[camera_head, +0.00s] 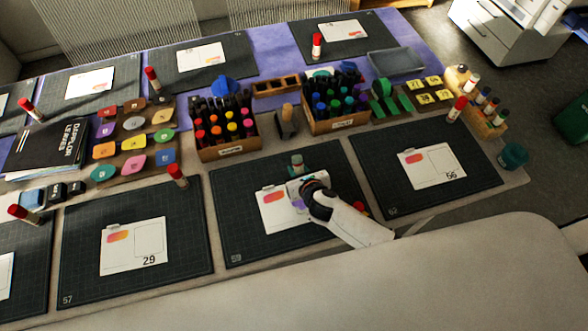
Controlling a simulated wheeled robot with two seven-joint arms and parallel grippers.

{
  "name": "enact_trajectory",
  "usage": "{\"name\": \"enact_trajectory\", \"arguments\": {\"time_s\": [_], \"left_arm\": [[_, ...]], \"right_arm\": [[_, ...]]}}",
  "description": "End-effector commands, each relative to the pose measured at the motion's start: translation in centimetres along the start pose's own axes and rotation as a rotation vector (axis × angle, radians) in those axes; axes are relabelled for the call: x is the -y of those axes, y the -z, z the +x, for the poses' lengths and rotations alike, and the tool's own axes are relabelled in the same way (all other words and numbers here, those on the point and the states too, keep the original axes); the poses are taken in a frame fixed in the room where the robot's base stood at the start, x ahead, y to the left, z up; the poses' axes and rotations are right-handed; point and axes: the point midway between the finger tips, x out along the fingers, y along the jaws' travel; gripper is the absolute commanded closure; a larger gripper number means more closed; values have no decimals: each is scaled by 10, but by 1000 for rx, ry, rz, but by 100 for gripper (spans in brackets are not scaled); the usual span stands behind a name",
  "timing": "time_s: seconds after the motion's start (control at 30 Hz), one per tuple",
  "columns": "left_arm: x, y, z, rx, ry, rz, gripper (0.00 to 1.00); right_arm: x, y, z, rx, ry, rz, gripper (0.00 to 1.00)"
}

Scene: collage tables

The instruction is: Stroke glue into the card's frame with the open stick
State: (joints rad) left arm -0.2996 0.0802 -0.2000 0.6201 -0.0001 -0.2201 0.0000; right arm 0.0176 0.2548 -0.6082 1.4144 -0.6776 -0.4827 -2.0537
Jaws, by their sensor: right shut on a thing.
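My right gripper (300,190) is over the middle cutting mat (235,232), above a white card (270,222) with an orange-pink patch on its left. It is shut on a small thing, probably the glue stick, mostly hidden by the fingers. A small purple spot shows at the fingers, over the card; I cannot tell whether it is glue on the card or the stick's tip. My gripper and forearm hide most of the card's right side, including its frame. A small red thing (358,208) shows beside my forearm, partly hidden. My left gripper is out of view.
Mats with cards lie left (133,243) and right (432,167). Red-capped glue sticks stand near other mats, one left of the middle mat (178,175). Behind are marker crates (228,153), a stamp (286,125) and colored pads (134,123). A small teal-grey thing (297,163) stands just behind my gripper.

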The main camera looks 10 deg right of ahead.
Motion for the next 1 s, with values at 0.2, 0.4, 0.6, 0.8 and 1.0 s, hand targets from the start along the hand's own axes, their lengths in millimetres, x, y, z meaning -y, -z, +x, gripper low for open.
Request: {"name": "enact_trajectory", "arguments": {"time_s": [0.2, 0.4, 0.6, 0.8, 1.0], "left_arm": [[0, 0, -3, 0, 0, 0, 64], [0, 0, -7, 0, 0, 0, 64], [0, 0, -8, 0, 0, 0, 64], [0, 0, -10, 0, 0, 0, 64], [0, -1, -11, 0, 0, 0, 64]], "right_arm": [[-4, -3, -3, 4, -2, -1, 94], [-3, -7, -12, 4, -1, -1, 94], [-2, -9, -16, 2, 0, 0, 94], [-1, -14, -23, 3, 0, -1, 94], [0, -18, -28, 2, 0, -1, 94]]}}
